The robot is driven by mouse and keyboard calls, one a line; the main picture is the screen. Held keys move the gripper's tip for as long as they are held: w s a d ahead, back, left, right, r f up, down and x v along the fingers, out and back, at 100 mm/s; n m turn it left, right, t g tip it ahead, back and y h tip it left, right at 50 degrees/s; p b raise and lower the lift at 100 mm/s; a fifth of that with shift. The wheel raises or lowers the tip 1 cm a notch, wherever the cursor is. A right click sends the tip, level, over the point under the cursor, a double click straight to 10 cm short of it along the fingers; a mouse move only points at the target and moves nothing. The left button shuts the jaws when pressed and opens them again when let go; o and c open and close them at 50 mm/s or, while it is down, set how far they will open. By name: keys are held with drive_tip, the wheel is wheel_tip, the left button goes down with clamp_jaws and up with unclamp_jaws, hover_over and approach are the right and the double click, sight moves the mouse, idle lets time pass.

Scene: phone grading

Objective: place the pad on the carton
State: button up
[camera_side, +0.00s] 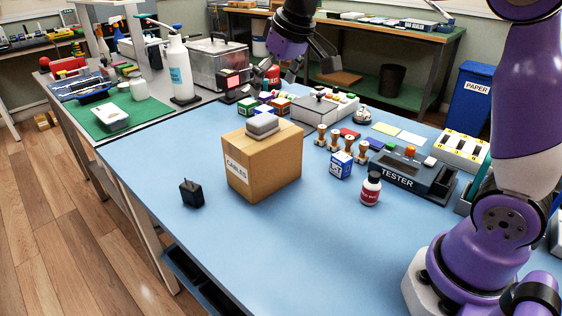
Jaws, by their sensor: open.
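The carton (278,171), a brown cardboard box with a CABLES label, stands upright on the blue mat. A grey, rounded pad (262,125) lies flat on the carton's top, near the middle of it, and nothing holds it. My gripper (296,70) is at the top of the view, above and behind the carton. It is open, with its fingers spread apart and empty, clear of the pad.
A black block (191,193) stands left of the carton. Right of it are a blue-and-white box (341,165), a red-and-white bottle (370,188), wooden stamps (363,152) and a tester (407,177). The front of the blue mat (270,240) is clear.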

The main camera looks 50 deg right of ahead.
drive_tip(key=s+a+f, duration=0.1)
drive_tip(key=s+f, duration=0.1)
drive_tip(key=s, duration=0.7)
drive_tip(key=s+a+f+t, duration=0.1)
drive_tip(key=s+f, duration=0.1)
drive_tip(key=s, duration=0.8)
drive_tip(key=shift+s+f, duration=0.15)
drive_tip(key=shift+f, duration=0.15)
